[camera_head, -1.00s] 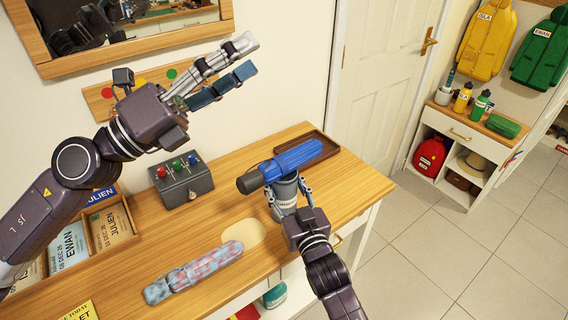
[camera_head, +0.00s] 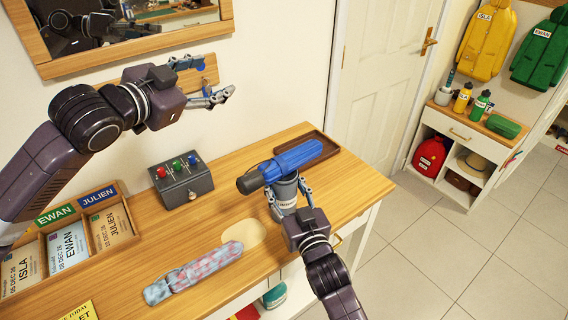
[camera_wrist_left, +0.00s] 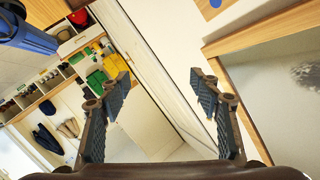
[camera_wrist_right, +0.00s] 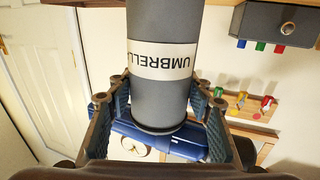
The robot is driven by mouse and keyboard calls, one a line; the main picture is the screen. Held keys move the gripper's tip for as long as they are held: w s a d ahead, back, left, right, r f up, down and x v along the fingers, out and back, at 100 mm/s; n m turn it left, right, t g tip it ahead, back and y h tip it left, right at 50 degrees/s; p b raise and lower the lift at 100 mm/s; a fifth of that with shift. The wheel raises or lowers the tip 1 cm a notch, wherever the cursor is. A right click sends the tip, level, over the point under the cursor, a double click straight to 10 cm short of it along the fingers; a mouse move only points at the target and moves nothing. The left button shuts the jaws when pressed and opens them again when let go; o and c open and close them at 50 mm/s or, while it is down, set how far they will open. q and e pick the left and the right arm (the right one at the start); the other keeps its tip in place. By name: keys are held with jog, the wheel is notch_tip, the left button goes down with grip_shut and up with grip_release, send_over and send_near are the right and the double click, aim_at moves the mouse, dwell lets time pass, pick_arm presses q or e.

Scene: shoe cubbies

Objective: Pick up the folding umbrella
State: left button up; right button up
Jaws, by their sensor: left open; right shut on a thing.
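A blue folding umbrella (camera_head: 295,160) with a dark handle end lies tilted across the top of a grey cylinder (camera_head: 285,190) marked "UMBRELLA". My right gripper (camera_head: 287,193) is shut on this cylinder, one finger at each side. In the right wrist view the picture is upside down: the grey cylinder (camera_wrist_right: 165,90) stands between the fingers, with the blue umbrella (camera_wrist_right: 165,145) beyond its rim. Whether the cylinder touches the table cannot be told. My left gripper (camera_head: 205,82) is open and empty, high above the table near the wall; its fingers frame empty air in the left wrist view.
A patterned pink and blue long object (camera_head: 200,270) lies on the wooden table (camera_head: 335,185), next to a pale oval patch (camera_head: 243,235). A brown tray (camera_head: 322,142), a grey lever box (camera_head: 183,185) and a card rack (camera_head: 110,215) stand there too.

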pick_arm(q)
jog(key=s+d+f+g, duration=0.3)
jog(key=s+f+g, duration=0.2)
jog(key=f, duration=0.2)
jog(key=g, duration=0.4)
send_near(260, 169)
jog(key=shift+n+h, duration=0.3)
jog(key=x, duration=0.6)
jog(key=shift+d, duration=0.1)
jog(key=shift+a+x, duration=0.25)
jog(key=shift+x, duration=2.65)
jog(key=shift+f, duration=0.15)
jog(key=shift+c, duration=0.7)
